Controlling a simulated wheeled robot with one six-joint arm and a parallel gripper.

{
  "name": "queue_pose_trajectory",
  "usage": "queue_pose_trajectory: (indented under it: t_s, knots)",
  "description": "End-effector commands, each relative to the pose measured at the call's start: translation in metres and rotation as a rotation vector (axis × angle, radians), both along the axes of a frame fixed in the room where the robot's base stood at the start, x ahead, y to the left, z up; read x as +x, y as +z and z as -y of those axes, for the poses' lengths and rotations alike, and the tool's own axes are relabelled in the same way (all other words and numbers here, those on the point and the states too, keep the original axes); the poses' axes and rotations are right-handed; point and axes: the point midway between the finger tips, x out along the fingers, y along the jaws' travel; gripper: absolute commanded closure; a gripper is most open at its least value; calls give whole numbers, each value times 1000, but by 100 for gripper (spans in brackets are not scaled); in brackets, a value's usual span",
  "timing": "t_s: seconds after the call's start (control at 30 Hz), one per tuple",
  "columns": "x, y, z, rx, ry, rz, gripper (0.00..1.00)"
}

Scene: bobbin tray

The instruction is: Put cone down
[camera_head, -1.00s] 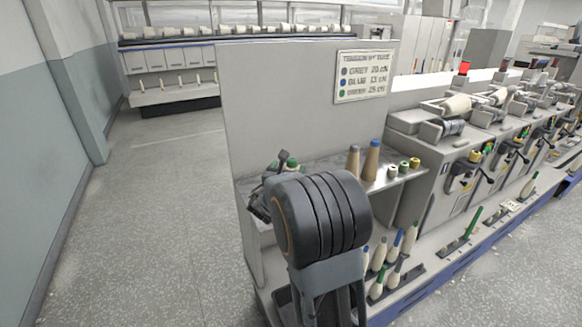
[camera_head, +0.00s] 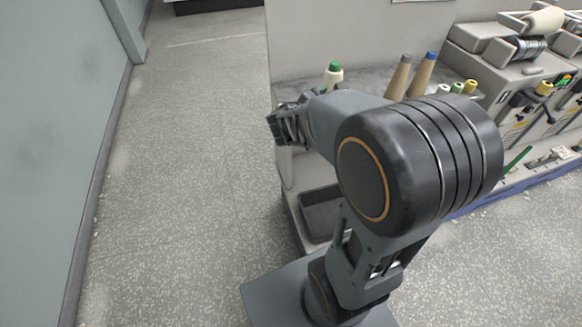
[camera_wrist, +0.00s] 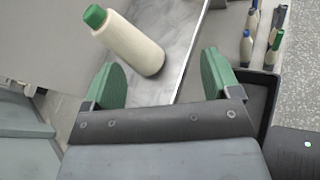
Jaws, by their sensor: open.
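A cream cone with a green tip (camera_wrist: 130,42) stands on the grey metal shelf (camera_wrist: 184,40), in front of my gripper in the wrist view. It also shows in the head view, where its green-tipped top (camera_head: 333,75) rises behind my arm and its lower part is hidden. My gripper (camera_wrist: 160,80) has its two green-padded fingers wide apart with nothing between them. The cone is beyond the fingertips and apart from them. In the head view my gripper (camera_head: 283,126) hangs by the shelf's left end, lower than the cone's top.
Two brown cones, one grey-tipped (camera_head: 398,77) and one blue-tipped (camera_head: 422,75), stand farther right on the shelf with small spools (camera_head: 457,88). A dark tray (camera_head: 320,212) lies below. Floor at left is clear.

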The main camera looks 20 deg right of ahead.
Motion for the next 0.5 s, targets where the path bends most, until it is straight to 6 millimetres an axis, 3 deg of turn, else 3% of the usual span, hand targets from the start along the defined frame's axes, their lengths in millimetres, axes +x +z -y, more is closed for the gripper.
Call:
queue_pose_trajectory:
  t_s: [0.1,0.27,0.5]
  knots:
    - [-32,-14,-8,242,-163,133,17]
    - [-70,-38,-33,575,-399,312,17]
    - [-105,-62,-94,1047,-757,545,17]
